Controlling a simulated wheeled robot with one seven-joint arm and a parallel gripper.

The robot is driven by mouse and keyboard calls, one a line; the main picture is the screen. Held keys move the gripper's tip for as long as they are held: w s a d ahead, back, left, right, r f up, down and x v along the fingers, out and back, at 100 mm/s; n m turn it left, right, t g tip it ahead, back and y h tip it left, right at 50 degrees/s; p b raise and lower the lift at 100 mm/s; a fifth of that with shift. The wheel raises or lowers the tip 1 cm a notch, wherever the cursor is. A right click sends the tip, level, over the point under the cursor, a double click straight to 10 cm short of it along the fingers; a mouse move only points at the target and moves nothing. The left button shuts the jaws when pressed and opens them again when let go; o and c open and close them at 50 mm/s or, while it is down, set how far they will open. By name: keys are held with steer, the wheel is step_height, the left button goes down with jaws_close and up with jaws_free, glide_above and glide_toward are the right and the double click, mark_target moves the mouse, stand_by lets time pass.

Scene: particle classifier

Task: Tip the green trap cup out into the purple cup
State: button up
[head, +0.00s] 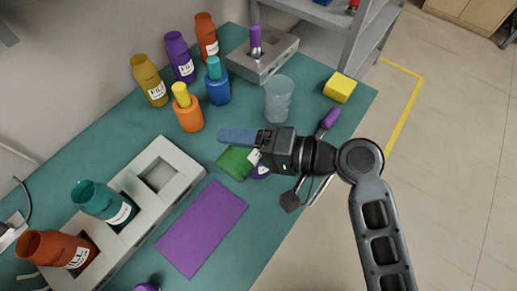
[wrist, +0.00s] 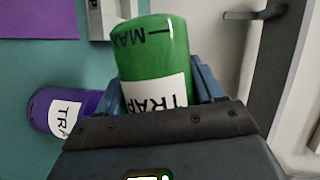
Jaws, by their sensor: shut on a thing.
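My gripper (head: 236,138) is shut on the green trap cup (head: 236,163), with a blue finger on each side of it in the wrist view. The cup (wrist: 152,55) is green with a white TRAP label and a black MAX line. In the head view it looks tipped over, its body pointing left. The purple cup (head: 261,171) shows only partly below my gripper in the head view. In the wrist view the purple cup (wrist: 55,105), with a white label, is left of my gripper and apart from the green cup. The insides of both cups are hidden.
A purple mat (head: 203,228) lies on the teal table. A grey rack (head: 182,160) holds teal and red-brown bottles at left.

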steer(key=shift+w+d+r+m+y+p, duration=0.2)
steer(key=shift+m+y+p, duration=0.15)
steer(key=shift+m, duration=0.35)
steer(key=shift+w+d+r+m+y+p, duration=0.15)
steer(key=shift+m+y+p, duration=0.2)
steer(key=shift+m, duration=0.35)
steer(key=shift+w+d+r+m+y+p, duration=0.1)
steer(key=shift+w+r+m+y+p, duration=0.2)
steer(key=shift+m, duration=0.4)
stand_by(2.0)
steer(key=shift+w+d+m+y+p, duration=0.2)
steer(key=shift+m+y, duration=0.15)
steer(key=shift+m, duration=0.45)
steer(key=shift+w+d+m+y+p, duration=0.1)
steer(key=shift+w+m+y+p, duration=0.15)
steer(key=shift+m, duration=0.55)
steer(key=shift+w+d+m+y+p, duration=0.15)
steer(key=shift+m+y, duration=0.25)
steer(key=shift+m, duration=0.4)
stand_by(1.5)
